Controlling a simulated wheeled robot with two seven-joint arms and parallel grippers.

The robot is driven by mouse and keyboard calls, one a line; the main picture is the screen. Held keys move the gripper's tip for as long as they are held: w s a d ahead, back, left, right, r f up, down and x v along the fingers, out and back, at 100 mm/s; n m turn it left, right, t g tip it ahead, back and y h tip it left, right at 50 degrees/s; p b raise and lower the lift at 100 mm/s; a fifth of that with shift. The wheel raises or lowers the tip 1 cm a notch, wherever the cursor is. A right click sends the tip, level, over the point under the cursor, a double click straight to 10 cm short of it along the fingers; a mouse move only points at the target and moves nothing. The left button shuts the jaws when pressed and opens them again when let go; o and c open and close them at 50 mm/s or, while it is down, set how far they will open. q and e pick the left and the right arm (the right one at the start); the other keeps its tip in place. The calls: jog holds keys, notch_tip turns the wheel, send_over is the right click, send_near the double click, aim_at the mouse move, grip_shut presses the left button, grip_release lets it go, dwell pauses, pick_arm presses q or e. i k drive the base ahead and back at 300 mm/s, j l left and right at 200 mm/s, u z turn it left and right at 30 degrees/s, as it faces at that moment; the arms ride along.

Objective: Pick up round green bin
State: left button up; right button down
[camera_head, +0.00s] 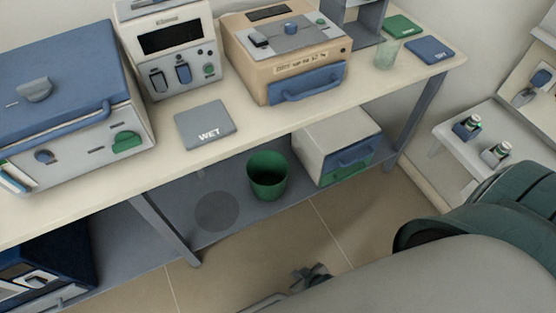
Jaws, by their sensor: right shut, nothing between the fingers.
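The round green bin (268,176) stands upright and open-topped under the bench, on the grey lower shelf (235,195). It looks empty, though only part of its inside shows. My right gripper (312,276) is low in the picture, in front of the shelf over the tiled floor. It is small and dark, shut and empty, apart from the bin, below it and a little right in the picture. My left gripper is not in view.
A white box with a blue handle (340,135) is close on the bin's right. A bench leg (165,230) stands left. A dark round patch (217,211) lies on the shelf beside the bin. The bench top (160,165) overhangs from above, holding furnaces and a WET pad (205,124).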

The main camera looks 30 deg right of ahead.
aim_at(266, 171)
jog(key=i+l, duration=0.15)
jog(key=l, duration=0.25)
jog(key=i+l, duration=0.15)
jog(key=l, duration=0.25)
jog(key=i+l, duration=0.1)
jog(key=l, duration=0.35)
